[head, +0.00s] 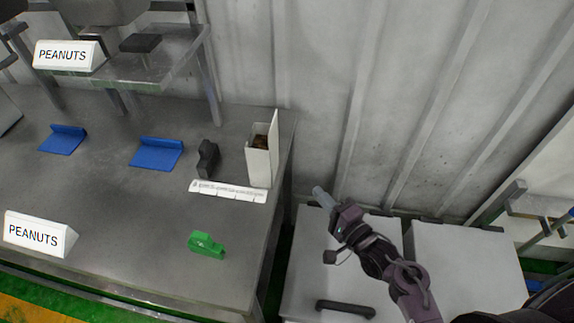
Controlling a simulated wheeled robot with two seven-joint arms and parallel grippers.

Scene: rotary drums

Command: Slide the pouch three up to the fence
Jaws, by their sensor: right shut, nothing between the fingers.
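I cannot tell for sure which thing is pouch three or the fence. Two blue pieces with a raised back edge, a left one (63,139) and a right one (157,153), lie on the grey metal table (100,190). A small dark upright object (207,158) stands right of them. A narrow, open-topped white box (259,167) with brown contents stands near the table's right edge. A green object (207,244) lies nearer the front. My right gripper (320,193) is shut and empty, right of the table and apart from everything on it. My left gripper is out of view.
A white printed strip (228,191) lies before the box. PEANUTS signs stand on a raised shelf (68,55) and at the table's front (38,234). White cabinets (465,265) stand at right; a corrugated wall (340,90) rises behind. The table's middle is clear.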

